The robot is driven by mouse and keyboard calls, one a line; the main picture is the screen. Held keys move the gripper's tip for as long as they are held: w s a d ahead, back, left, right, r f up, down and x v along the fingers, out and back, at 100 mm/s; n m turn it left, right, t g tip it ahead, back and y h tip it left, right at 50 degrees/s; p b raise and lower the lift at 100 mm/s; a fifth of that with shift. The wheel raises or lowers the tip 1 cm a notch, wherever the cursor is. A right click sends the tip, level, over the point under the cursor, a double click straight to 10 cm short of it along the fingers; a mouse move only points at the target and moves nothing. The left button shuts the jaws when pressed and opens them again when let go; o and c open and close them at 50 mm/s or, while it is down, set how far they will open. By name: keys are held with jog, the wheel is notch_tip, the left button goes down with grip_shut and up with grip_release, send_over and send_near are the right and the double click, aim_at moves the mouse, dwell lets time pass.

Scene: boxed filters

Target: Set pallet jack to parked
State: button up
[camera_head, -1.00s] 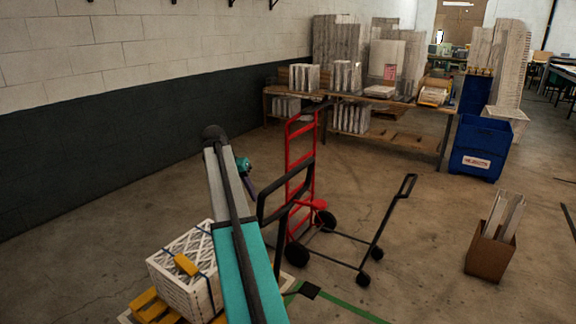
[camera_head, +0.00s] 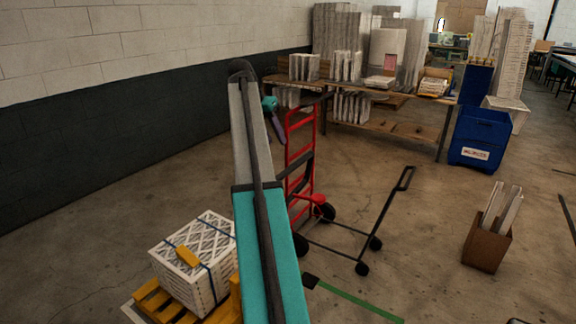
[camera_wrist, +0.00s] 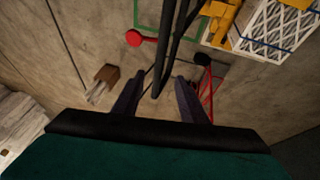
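No pallet jack shows whole in either view. A dark handle loop (camera_head: 296,172) shows beside my arm in the head view, possibly the jack's; its lower part is hidden. My gripper (camera_head: 274,118) shows partly beyond the arm's elbow, in front of the red hand truck (camera_head: 300,150). In the wrist view its two dark fingers (camera_wrist: 158,98) are spread apart. Dark bars (camera_wrist: 168,50) run down the picture toward the gap; contact cannot be told. A yellow pallet (camera_head: 150,300) carries strapped white filters (camera_head: 186,284); yellow parts (camera_wrist: 222,22) also show in the wrist view.
A black wheeled frame (camera_head: 335,251) stands right of the hand truck. A brown box (camera_head: 486,246) with filters stands farther right. A blue bin (camera_head: 480,135) and a loaded workbench (camera_head: 375,133) are behind. Green floor tape (camera_head: 358,302) runs in front. Floor between is open.

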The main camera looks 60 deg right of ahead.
aim_at(289, 167)
jog(key=b+x, duration=0.6)
jog(key=x, duration=0.7)
jog(key=shift+d+f+b, duration=0.15)
jog(key=shift+f+b, duration=0.15)
jog(key=shift+b, duration=0.1)
grip_shut()
